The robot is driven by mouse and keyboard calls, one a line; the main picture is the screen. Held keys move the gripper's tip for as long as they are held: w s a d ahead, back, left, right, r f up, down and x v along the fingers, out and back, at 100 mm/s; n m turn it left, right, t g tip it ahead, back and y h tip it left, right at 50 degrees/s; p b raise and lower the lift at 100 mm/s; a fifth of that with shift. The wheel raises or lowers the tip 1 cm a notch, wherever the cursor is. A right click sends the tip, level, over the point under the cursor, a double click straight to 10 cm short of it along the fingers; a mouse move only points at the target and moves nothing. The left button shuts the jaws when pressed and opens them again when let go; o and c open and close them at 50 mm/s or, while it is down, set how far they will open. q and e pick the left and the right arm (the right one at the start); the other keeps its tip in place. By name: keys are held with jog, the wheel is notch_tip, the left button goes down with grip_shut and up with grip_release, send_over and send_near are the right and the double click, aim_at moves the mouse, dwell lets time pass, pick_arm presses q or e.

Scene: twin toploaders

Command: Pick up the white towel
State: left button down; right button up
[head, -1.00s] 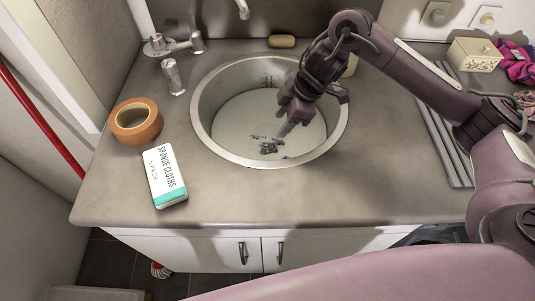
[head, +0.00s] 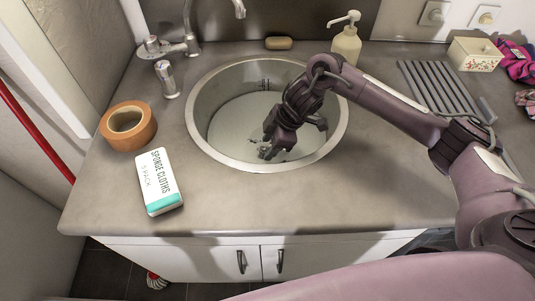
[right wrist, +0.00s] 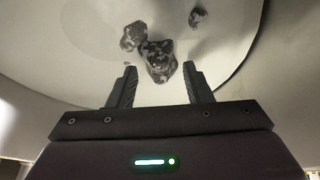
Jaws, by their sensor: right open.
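I cannot make out a white towel in either view. My right gripper (head: 270,148) reaches down into the round steel sink (head: 196,112). In the right wrist view the two fingers of the right gripper (right wrist: 159,68) are apart with nothing held between them. Just beyond the fingertips, mottled dark and pale lumps (right wrist: 159,60) lie on the pale sink bottom. In the head view these lumps are mostly hidden behind my gripper. My left gripper is not in view.
A brown tape roll (head: 143,134) and a pack of sponge cloths (head: 158,182) sit left of the sink. The tap (head: 190,42) and soap bottle (head: 346,45) stand behind it. A grey rack (head: 430,88) and floral box (head: 474,55) are at right. The front counter is clear.

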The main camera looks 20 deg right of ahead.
aim_at(270, 146)
grip_shut()
jog(key=shift+r, duration=0.15)
dwell(0.4)
notch_tip(270, 146, up, 7)
jog(key=shift+w+f, duration=0.1)
notch_tip(270, 146, up, 13)
jog(key=p, duration=0.4)
